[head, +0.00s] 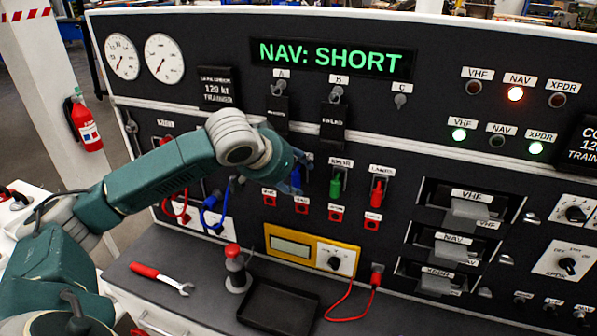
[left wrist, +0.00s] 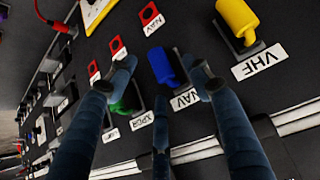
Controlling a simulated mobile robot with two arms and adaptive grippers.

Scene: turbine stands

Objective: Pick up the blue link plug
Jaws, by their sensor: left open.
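The blue link plug (left wrist: 160,65) sits in its socket on the dark panel, by the NAV label (left wrist: 186,99), in the left wrist view. My left gripper (left wrist: 165,80) is open, with fingertips on both sides of the blue plug and a third finger below it in the picture. I cannot tell whether any finger touches the plug. In the head view my left gripper (head: 291,178) is at the panel, just left of the green plug (head: 336,183), and largely hides the blue plug. My right gripper is not in view.
The yellow plug (left wrist: 236,18) by VHF and the green plug flank the blue one closely; a finger partly covers the green plug in the wrist view. A red plug (head: 377,192) is farther right. Below are a yellow meter (head: 288,247), a black tray (head: 277,306) and a wrench (head: 160,278).

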